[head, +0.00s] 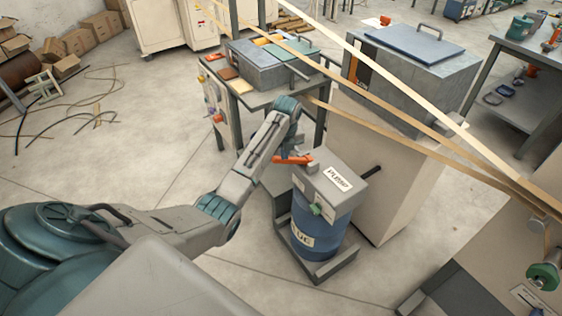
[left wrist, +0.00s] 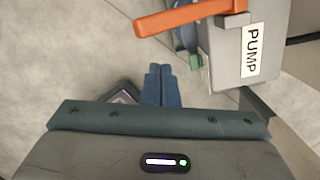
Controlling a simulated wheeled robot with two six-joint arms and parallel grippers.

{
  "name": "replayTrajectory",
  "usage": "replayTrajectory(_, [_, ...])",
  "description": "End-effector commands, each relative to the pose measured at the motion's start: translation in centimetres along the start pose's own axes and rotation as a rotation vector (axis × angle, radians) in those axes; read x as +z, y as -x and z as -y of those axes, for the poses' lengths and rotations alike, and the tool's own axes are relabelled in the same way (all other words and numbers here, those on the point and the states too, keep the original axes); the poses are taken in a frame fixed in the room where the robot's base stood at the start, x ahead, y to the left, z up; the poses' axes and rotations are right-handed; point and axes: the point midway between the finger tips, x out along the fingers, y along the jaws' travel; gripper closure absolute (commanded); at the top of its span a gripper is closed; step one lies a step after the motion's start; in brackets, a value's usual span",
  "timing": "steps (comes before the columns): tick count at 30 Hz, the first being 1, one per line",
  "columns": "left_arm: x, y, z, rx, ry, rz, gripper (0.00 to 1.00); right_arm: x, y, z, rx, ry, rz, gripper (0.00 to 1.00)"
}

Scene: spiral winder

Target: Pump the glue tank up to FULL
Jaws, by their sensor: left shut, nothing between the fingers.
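The glue tank (head: 318,228) is a blue drum on a dark grey base, its label partly turned away. On it sits a grey box marked PUMP (head: 332,183), also in the left wrist view (left wrist: 229,62). An orange pump lever (head: 292,159) sticks out to the left of the box; it shows in the left wrist view (left wrist: 190,18). My left gripper (left wrist: 160,70) is shut and empty, apart from the lever, which lies beyond its fingertips in that view. In the head view its fingers are hard to make out. My right gripper is not in view. No fill reading is legible.
A small green part (head: 316,209) sits on the pump's front. A beige cabinet (head: 385,185) stands close to the right of the tank, with wooden strips (head: 415,122) stretched above. A workbench (head: 262,92) stands behind. The floor at left is mostly open, with loose cables.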

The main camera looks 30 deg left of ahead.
Motion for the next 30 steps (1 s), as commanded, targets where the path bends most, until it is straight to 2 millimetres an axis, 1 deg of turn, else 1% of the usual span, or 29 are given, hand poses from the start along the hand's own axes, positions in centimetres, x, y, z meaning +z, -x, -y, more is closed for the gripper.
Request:
replayTrajectory(1, [0.1,0.7,0.0,-0.002,0.000,0.002,1.00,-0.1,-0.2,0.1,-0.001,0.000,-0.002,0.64])
replayTrajectory(3, [0.1,1.6,0.1,-0.002,0.000,0.002,1.00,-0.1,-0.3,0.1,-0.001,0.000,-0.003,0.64])
replayTrajectory(6, [0.0,2.3,0.0,-0.001,0.000,0.001,1.00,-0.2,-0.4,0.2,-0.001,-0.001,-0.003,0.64])
replayTrajectory(15, [0.0,2.6,0.0,0.000,0.000,-0.001,1.00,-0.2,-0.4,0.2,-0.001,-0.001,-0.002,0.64])
replayTrajectory(16, [0.0,2.6,0.0,0.000,0.000,-0.001,1.00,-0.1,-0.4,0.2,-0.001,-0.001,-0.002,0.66])
replayTrajectory(18, [-0.1,2.3,-0.1,0.001,0.007,-0.001,1.00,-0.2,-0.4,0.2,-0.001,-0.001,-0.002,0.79])
replayTrajectory(20, [-0.4,1.3,-0.2,0.003,0.032,-0.002,1.00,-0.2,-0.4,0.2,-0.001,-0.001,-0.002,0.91])
replayTrajectory(21, [-0.8,0.1,-0.4,0.005,0.064,-0.004,1.00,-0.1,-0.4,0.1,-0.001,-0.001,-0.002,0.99])
replayTrajectory(23, [-1.6,-2.5,-0.8,0.008,0.138,-0.004,1.00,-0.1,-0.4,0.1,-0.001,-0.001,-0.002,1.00])
replayTrajectory(26, [-4.0,-9.1,-2.2,0.013,0.332,0.000,1.00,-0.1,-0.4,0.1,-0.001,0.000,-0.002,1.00])
replayTrajectory(27, [-5.4,-12.2,-3.1,0.015,0.428,0.002,1.00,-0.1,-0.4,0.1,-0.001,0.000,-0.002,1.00])
replayTrajectory(29, [-7.8,-17.0,-4.9,0.017,0.583,0.009,1.00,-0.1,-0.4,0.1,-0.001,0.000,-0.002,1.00])
replayTrajectory(30, [-9.6,-20.1,-6.2,0.016,0.687,0.013,1.00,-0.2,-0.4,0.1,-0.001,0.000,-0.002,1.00])
